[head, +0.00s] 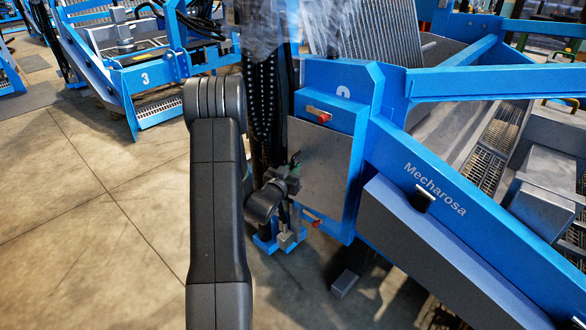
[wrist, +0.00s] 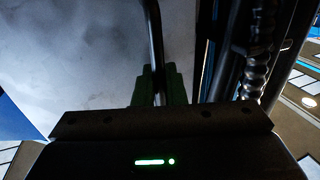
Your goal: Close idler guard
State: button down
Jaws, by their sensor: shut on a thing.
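The idler guard, a flat grey metal panel (head: 322,160), is near the middle of the head view, in front of the blue housing. Its left edge sticks out past the housing, but how far it stands open is hard to tell. My gripper (head: 294,160) is at the panel's left edge. In the wrist view the green fingers of my gripper (wrist: 160,86) are shut on a thin dark bar (wrist: 153,35), which looks like the guard's handle. The grey guard face (wrist: 75,50) fills the left of that view. The contact is dark and partly hidden.
Red latches sit above (head: 319,115) and below (head: 312,218) the panel. A dark chain or hose (head: 264,95) hangs just left of it. A blue beam marked Mecharosa (head: 435,187) slopes down to the right. The concrete floor (head: 90,210) at left is clear.

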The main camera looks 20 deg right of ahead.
jog(key=shift+b+x, duration=0.7)
jog(key=shift+x, duration=0.35)
jog(key=shift+r, duration=0.1)
jog(key=c, duration=1.6)
grip_release()
jog(key=shift+o, duration=0.2)
jog(key=shift+s, duration=0.1)
jog(key=p+v, duration=0.1)
jog(key=v, duration=1.2)
jog(key=shift+a, duration=0.35)
